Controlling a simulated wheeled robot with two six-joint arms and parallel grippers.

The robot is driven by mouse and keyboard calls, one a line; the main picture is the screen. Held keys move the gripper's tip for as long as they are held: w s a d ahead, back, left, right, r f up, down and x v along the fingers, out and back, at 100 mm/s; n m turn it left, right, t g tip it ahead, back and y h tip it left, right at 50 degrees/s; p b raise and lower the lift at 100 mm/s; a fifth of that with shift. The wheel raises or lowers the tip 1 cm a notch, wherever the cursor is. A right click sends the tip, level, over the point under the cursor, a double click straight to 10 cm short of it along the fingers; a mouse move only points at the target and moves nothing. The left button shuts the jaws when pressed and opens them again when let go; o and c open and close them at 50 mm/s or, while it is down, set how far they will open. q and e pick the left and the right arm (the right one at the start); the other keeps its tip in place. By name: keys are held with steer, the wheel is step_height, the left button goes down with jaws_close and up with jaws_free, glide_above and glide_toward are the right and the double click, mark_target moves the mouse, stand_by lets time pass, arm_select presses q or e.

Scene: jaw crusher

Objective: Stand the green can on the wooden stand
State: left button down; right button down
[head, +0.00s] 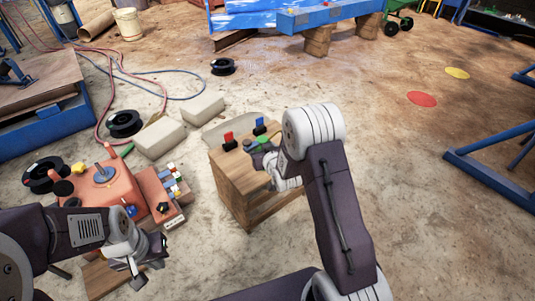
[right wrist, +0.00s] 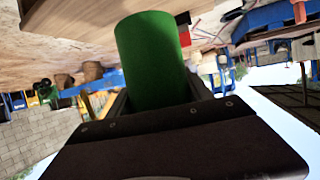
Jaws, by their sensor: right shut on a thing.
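The green can (head: 263,140) is at the top of the wooden stand (head: 236,182) in the head view, near its right side. My right gripper (head: 264,152) is shut on it, partly hidden by my own arm. In the right wrist view, which is upside down, the green can (right wrist: 150,58) stands out between the jaws. Its far end is close to a pale wooden surface; I cannot tell whether they touch. My left gripper (head: 149,264) is at the lower left, apart from the stand, and looks open and empty.
On the stand are a red piece (head: 228,138) and a blue piece (head: 259,123), both close to the can. An orange machine (head: 99,188) with a button panel stands to the left. Pale blocks (head: 160,137) lie behind it.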

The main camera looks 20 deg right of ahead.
steer(key=shift+w+f+b, duration=1.15)
steer(key=shift+w+f, duration=4.4)
steer(key=shift+c, duration=2.2)
jaws_free()
